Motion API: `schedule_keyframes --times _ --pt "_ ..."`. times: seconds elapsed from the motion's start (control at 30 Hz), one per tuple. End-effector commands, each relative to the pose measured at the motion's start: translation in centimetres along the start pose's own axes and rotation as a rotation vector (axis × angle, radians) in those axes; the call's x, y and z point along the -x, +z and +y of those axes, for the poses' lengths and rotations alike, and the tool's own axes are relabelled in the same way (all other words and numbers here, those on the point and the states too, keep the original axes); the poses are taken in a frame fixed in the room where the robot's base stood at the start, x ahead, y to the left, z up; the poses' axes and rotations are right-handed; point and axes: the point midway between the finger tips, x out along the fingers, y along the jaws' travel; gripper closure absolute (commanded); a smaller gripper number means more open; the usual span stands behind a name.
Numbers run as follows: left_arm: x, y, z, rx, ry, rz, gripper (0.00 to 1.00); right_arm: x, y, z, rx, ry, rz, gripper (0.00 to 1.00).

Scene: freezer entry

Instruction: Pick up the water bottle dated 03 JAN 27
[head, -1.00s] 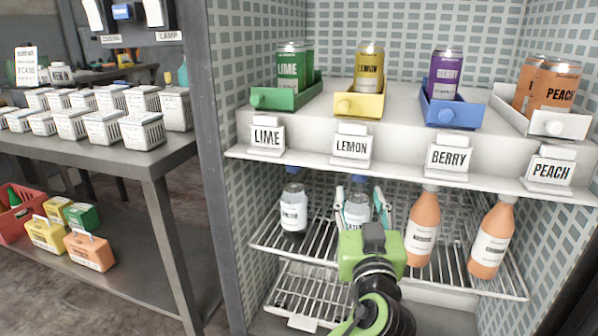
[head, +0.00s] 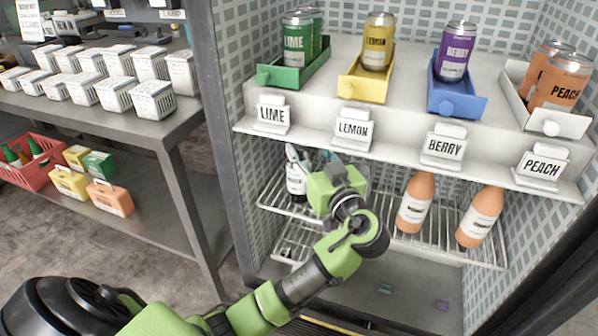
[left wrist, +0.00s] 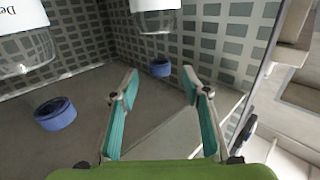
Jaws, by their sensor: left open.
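A clear water bottle (head: 297,183) with a white label and dark lower part stands on the wire shelf in the head view. A second water bottle is mostly hidden behind my left gripper (head: 328,160). In the left wrist view, which looks upside down, one bottle (left wrist: 25,65) shows at the upper left with its blue cap (left wrist: 55,113). The other bottle (left wrist: 155,20) is at the top, its blue cap (left wrist: 160,68) between and beyond the open, empty fingers (left wrist: 160,80). No date is readable. My right gripper is not in view.
Two orange bottles (head: 416,203) and (head: 478,218) stand to the right on the wire shelf (head: 440,240). Above is a white ledge with cans in coloured trays and name signs (head: 353,130). The freezer's left post (head: 222,130) stands near my arm.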

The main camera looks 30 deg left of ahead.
Motion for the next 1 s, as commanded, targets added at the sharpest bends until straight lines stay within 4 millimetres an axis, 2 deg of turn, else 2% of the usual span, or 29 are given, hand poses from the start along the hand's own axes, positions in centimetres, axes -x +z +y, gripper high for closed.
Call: schedule_keyframes --times 0.17,0.5,0.77,0.83,0.93,0.97,1.0 --pt "-1.2 -0.1 0.0 0.000 0.000 0.002 0.57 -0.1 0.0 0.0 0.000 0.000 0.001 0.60" --pt "-5.7 0.1 0.0 -0.001 0.001 0.000 0.57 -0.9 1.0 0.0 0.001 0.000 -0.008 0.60" --pt "-6.0 0.2 0.0 0.000 0.002 -0.001 0.57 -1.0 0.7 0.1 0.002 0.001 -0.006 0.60" --pt "-6.0 0.2 0.0 0.000 0.002 -0.001 0.70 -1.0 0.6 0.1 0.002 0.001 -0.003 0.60" --pt "-6.0 0.2 0.0 0.000 0.002 -0.001 0.96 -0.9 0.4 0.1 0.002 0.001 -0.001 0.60" --pt "-6.0 0.2 0.0 0.000 0.002 -0.001 1.00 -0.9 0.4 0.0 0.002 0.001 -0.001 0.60" --pt "-6.0 0.2 0.0 0.000 0.002 -0.001 1.00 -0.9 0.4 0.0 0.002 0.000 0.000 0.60"
